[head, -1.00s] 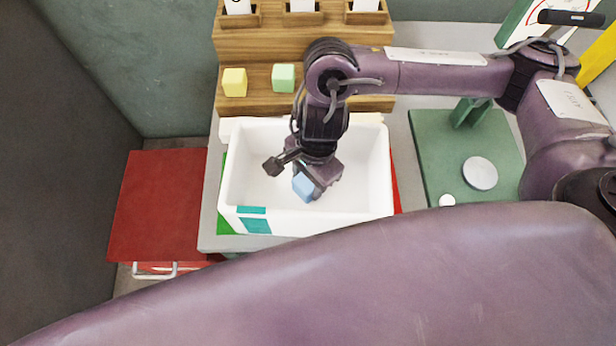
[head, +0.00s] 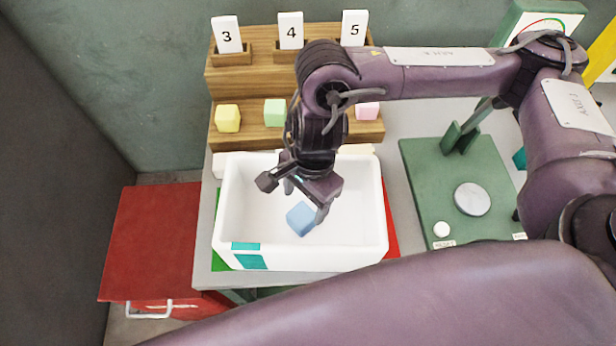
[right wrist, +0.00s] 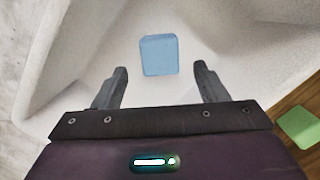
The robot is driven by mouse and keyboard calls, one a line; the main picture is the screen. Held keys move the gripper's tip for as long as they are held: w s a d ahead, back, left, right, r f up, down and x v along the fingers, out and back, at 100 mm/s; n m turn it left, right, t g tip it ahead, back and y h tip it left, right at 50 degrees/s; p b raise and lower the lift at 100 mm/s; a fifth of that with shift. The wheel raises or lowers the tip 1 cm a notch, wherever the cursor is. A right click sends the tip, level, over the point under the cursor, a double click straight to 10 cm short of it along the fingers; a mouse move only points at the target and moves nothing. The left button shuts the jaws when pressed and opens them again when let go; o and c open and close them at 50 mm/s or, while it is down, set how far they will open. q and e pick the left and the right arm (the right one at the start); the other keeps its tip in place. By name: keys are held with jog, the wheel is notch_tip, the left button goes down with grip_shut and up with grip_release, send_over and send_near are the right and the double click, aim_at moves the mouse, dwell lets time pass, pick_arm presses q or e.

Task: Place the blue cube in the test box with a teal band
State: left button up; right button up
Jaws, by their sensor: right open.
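The blue cube (head: 301,219) lies inside the white test box (head: 350,255), near the middle of its floor. The box has a teal band (head: 248,256) on its front left wall. My right gripper (head: 306,200) is over the box, just above the cube, and is open and empty. In the right wrist view the blue cube (right wrist: 159,55) sits ahead of and between the two spread fingers (right wrist: 160,82), apart from both. My left gripper is not in view.
A wooden rack behind the box holds a yellow cube (head: 228,118), a green cube (head: 275,112), a pink cube (head: 367,111) and cards numbered 3, 4 and 5. A green press (head: 425,185) stands right. A red cabinet (head: 150,240) is at left.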

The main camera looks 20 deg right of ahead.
aim_at(309, 209)
notch_tip(309, 209, up, 6)
jog(key=shift+w+d+r, duration=0.2)
jog(key=shift+d, duration=0.25)
dwell(0.4)
